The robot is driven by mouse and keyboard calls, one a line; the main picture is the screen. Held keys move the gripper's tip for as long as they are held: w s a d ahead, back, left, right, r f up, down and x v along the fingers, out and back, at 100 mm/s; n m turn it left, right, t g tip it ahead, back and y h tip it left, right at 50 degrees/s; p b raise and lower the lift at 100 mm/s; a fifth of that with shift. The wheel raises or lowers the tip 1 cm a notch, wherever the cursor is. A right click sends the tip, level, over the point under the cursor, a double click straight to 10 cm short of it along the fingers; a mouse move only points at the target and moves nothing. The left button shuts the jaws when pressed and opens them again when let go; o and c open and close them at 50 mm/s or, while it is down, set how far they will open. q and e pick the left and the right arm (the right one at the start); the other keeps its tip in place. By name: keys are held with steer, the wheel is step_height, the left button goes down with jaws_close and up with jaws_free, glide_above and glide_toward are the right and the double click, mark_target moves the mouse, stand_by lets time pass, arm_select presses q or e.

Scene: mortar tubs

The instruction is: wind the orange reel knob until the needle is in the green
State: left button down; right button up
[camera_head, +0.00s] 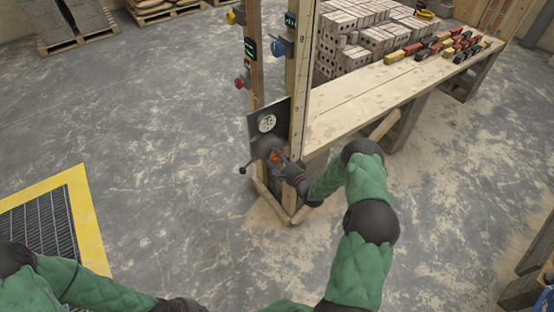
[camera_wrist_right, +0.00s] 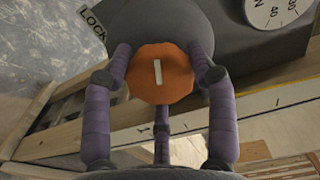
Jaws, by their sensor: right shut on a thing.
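The orange reel knob (camera_wrist_right: 176,84) has a white line on its face, standing nearly upright in the wrist view. My right gripper (camera_wrist_right: 160,62) is shut on the knob, its fingers around the rim. In the head view the right gripper (camera_head: 279,163) reaches the knob on the grey reel (camera_head: 266,147), low on the wooden post. A round pale gauge (camera_head: 267,123) sits on the dark plate above the reel; its needle and green zone are too small to read. My left arm ends low in the head view; its gripper (camera_head: 182,305) is cut by the bottom edge.
A black-tipped lever (camera_head: 243,170) sticks out left of the reel. The wrist view shows "LOCK" lettering (camera_wrist_right: 92,20) and part of a numbered dial (camera_wrist_right: 278,12). A wooden bench (camera_head: 365,92) with bricks stands right of the post. A yellow-edged floor grate (camera_head: 85,215) lies left; floor between is clear.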

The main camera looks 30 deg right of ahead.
steer(key=shift+w+d+r+m, duration=0.1)
steer(key=shift+d+r+m, duration=0.2)
steer(key=shift+m, duration=0.3)
steer(key=shift+d, duration=0.1)
steer(key=o, duration=1.2)
steer(key=shift+f, duration=0.1)
steer(key=shift+c, duration=0.2)
steer(key=shift+f, duration=0.1)
steer(key=shift+s+f, duration=0.1)
steer(key=shift+s, duration=0.15)
steer(key=s, duration=1.1)
steer(key=shift+s+d, duration=0.25)
steer(key=shift+d, duration=0.1)
